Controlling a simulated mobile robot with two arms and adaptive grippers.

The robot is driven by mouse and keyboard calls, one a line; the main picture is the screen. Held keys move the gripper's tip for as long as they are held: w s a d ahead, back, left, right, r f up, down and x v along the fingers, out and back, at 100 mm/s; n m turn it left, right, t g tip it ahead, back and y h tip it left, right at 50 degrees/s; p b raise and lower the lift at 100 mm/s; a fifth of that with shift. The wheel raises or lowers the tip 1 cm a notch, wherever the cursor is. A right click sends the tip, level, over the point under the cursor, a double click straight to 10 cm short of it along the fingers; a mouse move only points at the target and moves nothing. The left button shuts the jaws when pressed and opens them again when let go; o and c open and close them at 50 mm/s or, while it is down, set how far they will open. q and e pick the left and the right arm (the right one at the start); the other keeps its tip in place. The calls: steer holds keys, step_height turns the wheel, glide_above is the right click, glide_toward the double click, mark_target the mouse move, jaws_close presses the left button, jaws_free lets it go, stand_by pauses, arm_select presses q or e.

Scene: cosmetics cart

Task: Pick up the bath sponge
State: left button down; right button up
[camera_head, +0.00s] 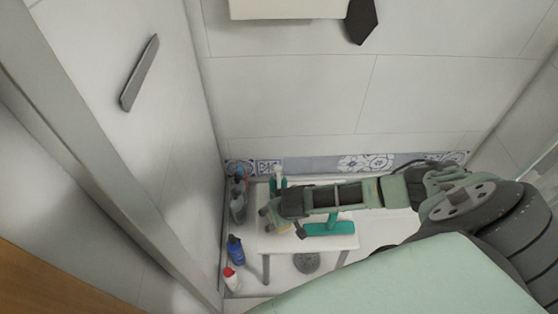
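A small pale-yellow block (281,229), which looks like the bath sponge, is on or just above the white stool (345,243) and partly hidden by my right gripper (283,222). The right gripper reaches in from the right, over the left part of the stool. Its dark fingertips are spread apart, with the yellow block showing between them. I cannot tell whether they touch it. My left gripper is not in view.
A teal item (330,228) lies on the stool beside the gripper. A green-and-white bottle (278,179) stands at its back. A blue bottle (235,249) and a red-capped white bottle (232,279) stand left by the wall. A round drain (307,263) is below.

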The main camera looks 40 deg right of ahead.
steer(key=c, duration=1.2)
